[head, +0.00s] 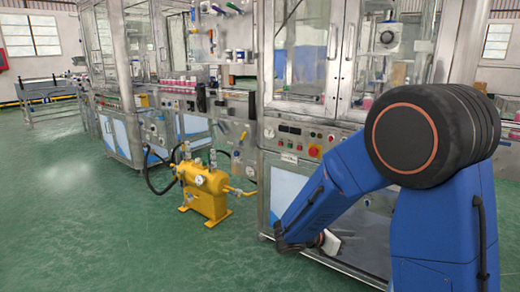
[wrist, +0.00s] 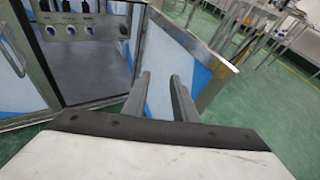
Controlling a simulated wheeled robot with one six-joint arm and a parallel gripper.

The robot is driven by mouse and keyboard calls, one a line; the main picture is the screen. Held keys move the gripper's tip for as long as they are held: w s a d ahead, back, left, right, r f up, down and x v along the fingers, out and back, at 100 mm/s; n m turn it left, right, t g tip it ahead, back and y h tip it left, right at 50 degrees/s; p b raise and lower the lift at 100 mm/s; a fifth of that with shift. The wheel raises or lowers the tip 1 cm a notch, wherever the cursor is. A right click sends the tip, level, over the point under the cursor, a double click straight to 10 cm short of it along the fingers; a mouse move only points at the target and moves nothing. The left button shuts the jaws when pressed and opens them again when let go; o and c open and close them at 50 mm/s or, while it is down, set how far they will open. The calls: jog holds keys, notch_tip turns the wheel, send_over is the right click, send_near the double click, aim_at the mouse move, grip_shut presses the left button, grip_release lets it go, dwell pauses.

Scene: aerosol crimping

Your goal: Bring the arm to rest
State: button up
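My gripper (wrist: 160,98) shows in the wrist view with its two grey fingers apart and nothing between them. A blue and white machine panel lies beyond the fingers; I cannot tell the distance to it. In the head view my blue arm is bent down toward the lower front of the crimping machine (head: 300,108). The end of the arm is low, near the machine's base, and the fingers cannot be made out there.
A yellow pump unit (head: 207,190) with gauges and hoses stands on the floor left of my arm. The machine's open cabinet (wrist: 90,55) is at the left in the wrist view. Metal-legged tables (wrist: 265,20) stand at the upper right. Green floor (head: 70,220) is clear at the left.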

jog(key=s+d+r+m+g+y, duration=0.25)
jog(key=s+m, duration=0.35)
jog(key=s, duration=0.3)
jog(key=s+d+r+m+g+y, duration=0.2)
jog(key=s+d+m+y, duration=0.15)
jog(key=s+m, duration=0.5)
jog(key=s+a+r+m+t+y, duration=0.2)
jog(key=s+a+m+y, duration=0.1)
jog(key=s, duration=0.3)
jog(key=s+a+r+m+t+y, duration=0.2)
jog(key=s+a+m+y, duration=0.2)
jog(key=s+m, duration=0.2)
jog(key=shift+s+a+r, duration=0.25)
jog(key=shift+s+a, duration=0.05)
jog(key=shift+s, duration=0.05)
jog(key=shift+t, duration=0.25)
